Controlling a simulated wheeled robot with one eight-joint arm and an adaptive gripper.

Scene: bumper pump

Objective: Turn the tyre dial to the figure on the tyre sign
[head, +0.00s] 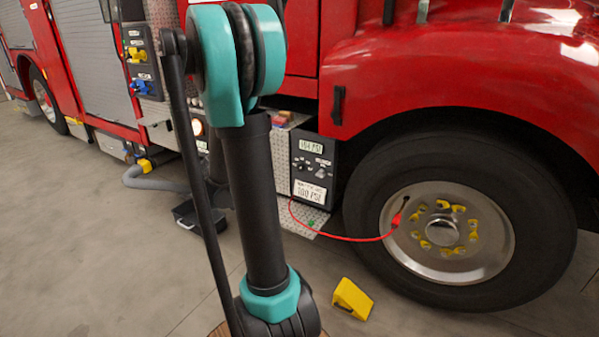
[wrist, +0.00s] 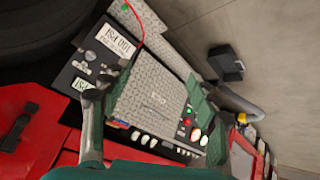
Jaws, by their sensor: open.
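The tyre sign (head: 310,191) is a white plate on the lower part of a black panel and appears to read 100 PSI. A small lit display (head: 311,146) sits at the panel's top; its figure looks like 104 PSI but is small. Dark knobs sit between them; one looks like the tyre dial (head: 321,173), though its setting is unreadable. In the wrist view the panel lies tilted at upper left, with the sign (wrist: 114,40) and display (wrist: 82,85). My gripper (wrist: 146,92) is open and empty, its left finger overlapping the panel's edge in the picture.
A red hose (head: 340,238) runs from the panel to the truck's front wheel (head: 446,233). A yellow chock (head: 352,298) lies on the floor. A tread-plate step (wrist: 152,98) and a pump panel with lit buttons (wrist: 187,127) lie between and beyond my fingers.

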